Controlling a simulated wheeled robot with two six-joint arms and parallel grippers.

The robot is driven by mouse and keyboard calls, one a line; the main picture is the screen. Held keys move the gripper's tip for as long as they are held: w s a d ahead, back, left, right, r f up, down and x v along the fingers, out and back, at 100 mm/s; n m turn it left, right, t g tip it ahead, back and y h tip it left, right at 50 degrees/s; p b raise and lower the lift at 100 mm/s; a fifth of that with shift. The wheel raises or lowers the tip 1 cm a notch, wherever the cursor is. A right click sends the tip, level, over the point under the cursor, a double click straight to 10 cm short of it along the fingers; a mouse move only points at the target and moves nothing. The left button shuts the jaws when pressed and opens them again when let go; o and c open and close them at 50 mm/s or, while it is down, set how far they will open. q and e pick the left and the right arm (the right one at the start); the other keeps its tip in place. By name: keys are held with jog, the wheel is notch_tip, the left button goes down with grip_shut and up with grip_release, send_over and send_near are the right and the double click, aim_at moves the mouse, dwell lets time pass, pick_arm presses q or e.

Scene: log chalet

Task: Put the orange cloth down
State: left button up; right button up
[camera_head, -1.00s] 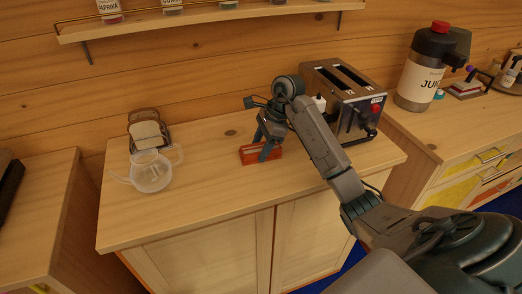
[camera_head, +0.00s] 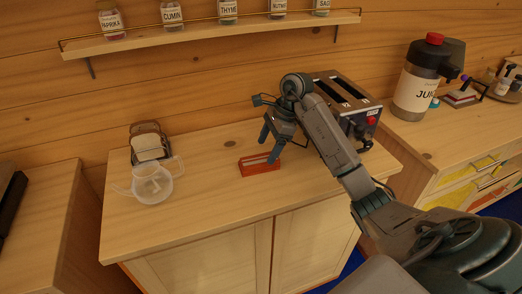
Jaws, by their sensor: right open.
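The orange cloth (camera_head: 258,169) lies on the wooden counter (camera_head: 220,200), left of the toaster. It looks like a small flat folded bundle with a pale strip along its top. My right gripper (camera_head: 268,146) is open just above and behind the cloth, its fingers pointing down. One fingertip overlaps the cloth's right end in the picture; I cannot tell whether it touches. My left gripper is not in view.
A toaster (camera_head: 352,98) stands behind my right arm. A clear glass teapot (camera_head: 153,187) and a rack with bread (camera_head: 148,146) stand at the left. A juice dispenser (camera_head: 416,88) is on the right counter. The counter's front middle is clear.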

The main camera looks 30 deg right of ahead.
jog(key=p+v, duration=0.2)
jog(key=v, duration=0.2)
jog(key=shift+d+r, duration=0.15)
jog(key=shift+r, duration=0.25)
pick_arm(q)
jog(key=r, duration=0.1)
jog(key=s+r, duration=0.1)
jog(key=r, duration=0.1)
jog(key=shift+p, duration=0.3)
pick_arm(e)
jog(key=shift+s+d+r, duration=0.1)
jog(key=shift+d+r, duration=0.1)
jog(key=shift+r, duration=0.1)
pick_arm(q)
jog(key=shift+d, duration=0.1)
pick_arm(e)
jog(key=shift+s+f, duration=0.1)
